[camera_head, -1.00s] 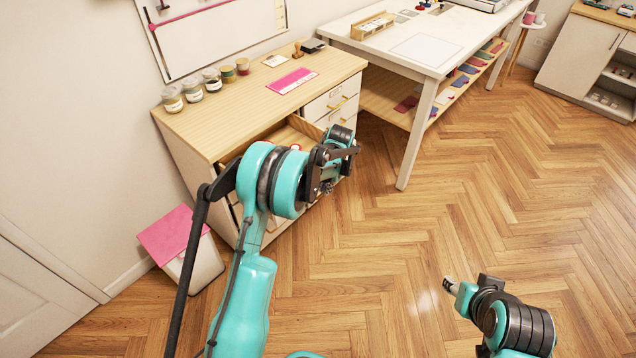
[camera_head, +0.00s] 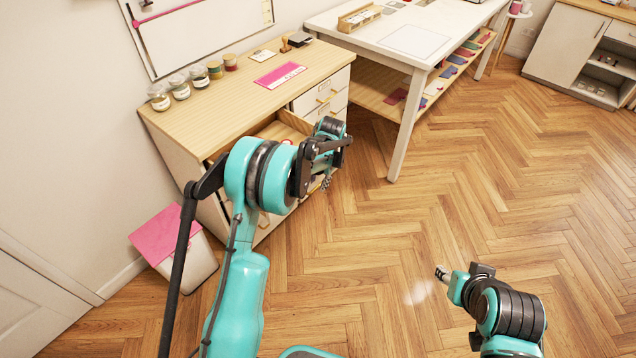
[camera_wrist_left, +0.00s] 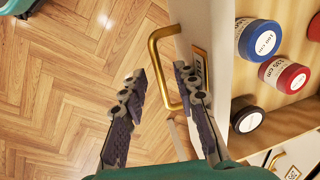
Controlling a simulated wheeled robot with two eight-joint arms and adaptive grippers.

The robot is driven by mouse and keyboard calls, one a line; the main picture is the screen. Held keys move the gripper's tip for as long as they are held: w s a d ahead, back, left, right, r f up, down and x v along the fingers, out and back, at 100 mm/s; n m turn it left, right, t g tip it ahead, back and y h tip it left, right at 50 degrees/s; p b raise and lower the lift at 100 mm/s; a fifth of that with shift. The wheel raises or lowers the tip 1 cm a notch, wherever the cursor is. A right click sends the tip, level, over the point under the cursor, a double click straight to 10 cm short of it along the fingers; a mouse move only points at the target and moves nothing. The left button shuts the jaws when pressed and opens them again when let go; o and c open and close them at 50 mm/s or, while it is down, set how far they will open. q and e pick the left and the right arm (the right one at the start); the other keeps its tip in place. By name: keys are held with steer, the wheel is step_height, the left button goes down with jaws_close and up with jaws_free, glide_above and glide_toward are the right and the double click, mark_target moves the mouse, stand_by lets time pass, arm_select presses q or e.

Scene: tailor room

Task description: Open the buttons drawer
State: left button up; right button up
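An open drawer (camera_head: 282,131) sticks out of the wooden-topped cabinet, mostly behind my left arm. In the left wrist view its white front carries a gold handle (camera_wrist_left: 157,62). Its label is not readable, so I cannot tell whether it is the buttons drawer. My left gripper (camera_head: 325,178) is at the drawer front. Its fingers (camera_wrist_left: 158,80) stand apart on either side of the handle bar, the right finger between bar and front, with visible gaps. My right gripper (camera_head: 442,273) hangs over bare floor, its fingers too small to judge.
Jars (camera_head: 180,86) and a pink pad (camera_head: 279,75) stand on the cabinet top (camera_head: 225,105). A pink-lidded bin (camera_head: 165,235) is at left, a white table (camera_head: 425,45) behind. The floor at right is clear.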

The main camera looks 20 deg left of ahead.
arm_select(q)
step_height(320, 180, up, 11)
steer(key=d, duration=0.2)
steer(key=shift+s, duration=0.4)
steer(key=s+r+n+t+h, duration=0.1)
steer(key=s+r+t, duration=0.1)
steer(key=s+r, duration=0.45)
steer(key=s+r+n+t, duration=0.1)
steer(key=s+r, duration=0.3)
steer(key=s, duration=0.5)
steer(key=s+d+f+n+t+h, duration=0.1)
steer(key=s+f+n+t, duration=0.1)
steer(key=s, duration=1.3)
steer(key=shift+d+f+n+t, duration=0.2)
steer(key=shift+f+n+t, duration=0.1)
steer(key=shift+f+t, duration=0.3)
steer(key=shift+r, duration=0.1)
